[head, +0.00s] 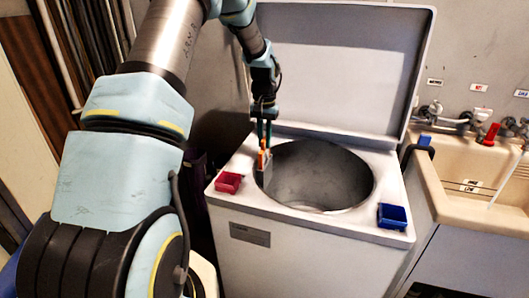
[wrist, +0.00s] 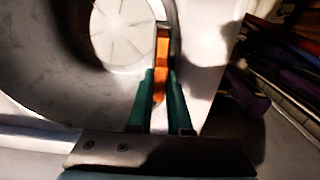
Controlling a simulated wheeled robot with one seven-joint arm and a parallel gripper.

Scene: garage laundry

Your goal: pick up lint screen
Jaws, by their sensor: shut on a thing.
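The lint screen (head: 264,168) has an orange upper part and a grey lower part. It is upright at the left rim of the washer's round opening. I cannot tell whether it touches the rim. My gripper (head: 264,143) points down from above with its green fingers shut on the orange part. In the wrist view the orange part of the lint screen (wrist: 161,70) shows between the fingertips of my gripper (wrist: 162,88). The lower end of the screen is partly hidden in that view.
The white top-loading washer (head: 315,255) has its lid (head: 340,70) raised behind the drum opening (head: 318,175). A red bin (head: 228,182) sits on its left top and a blue bin (head: 392,216) on its right. A beige sink (head: 465,165) stands to the right.

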